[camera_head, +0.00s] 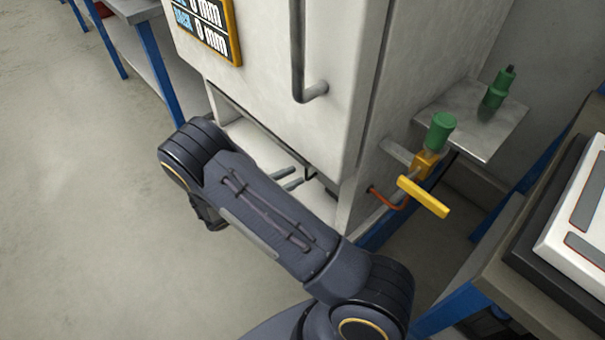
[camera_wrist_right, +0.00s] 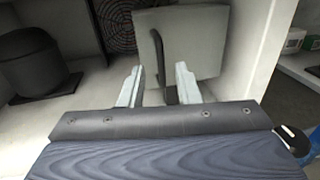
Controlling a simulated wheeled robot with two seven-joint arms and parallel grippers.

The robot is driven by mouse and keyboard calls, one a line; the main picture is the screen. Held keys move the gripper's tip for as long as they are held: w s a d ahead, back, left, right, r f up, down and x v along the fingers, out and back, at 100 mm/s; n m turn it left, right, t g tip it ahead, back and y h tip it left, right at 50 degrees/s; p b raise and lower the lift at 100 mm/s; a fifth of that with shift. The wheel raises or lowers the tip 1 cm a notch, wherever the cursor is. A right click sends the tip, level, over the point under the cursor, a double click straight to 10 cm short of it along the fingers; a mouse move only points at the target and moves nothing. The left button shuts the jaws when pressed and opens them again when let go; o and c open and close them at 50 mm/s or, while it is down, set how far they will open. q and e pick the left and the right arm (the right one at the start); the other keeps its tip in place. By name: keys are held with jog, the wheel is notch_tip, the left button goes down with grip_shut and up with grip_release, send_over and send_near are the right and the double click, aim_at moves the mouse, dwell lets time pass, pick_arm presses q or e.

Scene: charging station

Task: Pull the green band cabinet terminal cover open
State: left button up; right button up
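The grey square cover (camera_wrist_right: 205,45) stands upright inside a white cabinet bay in the right wrist view, with a dark upright handle (camera_wrist_right: 167,70) on its face. My right gripper (camera_wrist_right: 158,88) is open, its pale fingers on either side of the handle's lower part in that view. I cannot tell whether they touch it. In the head view the right gripper (camera_head: 291,180) reaches into the low opening of the white cabinet (camera_head: 270,60), and my forearm hides part of the opening. No green band shows on the cabinet. My left gripper is out of view.
A dark round object (camera_wrist_right: 35,62) sits left of the cover. A long grey handle (camera_head: 298,60) is on the cabinet front. A green-capped valve with a yellow lever (camera_head: 424,196) and a bench (camera_head: 520,250) stand at the right. Open floor (camera_head: 80,200) lies left.

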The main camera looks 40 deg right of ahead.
aim_at(324, 179)
jog(key=d, duration=0.3)
jog(key=shift+s+d, duration=0.25)
grip_shut()
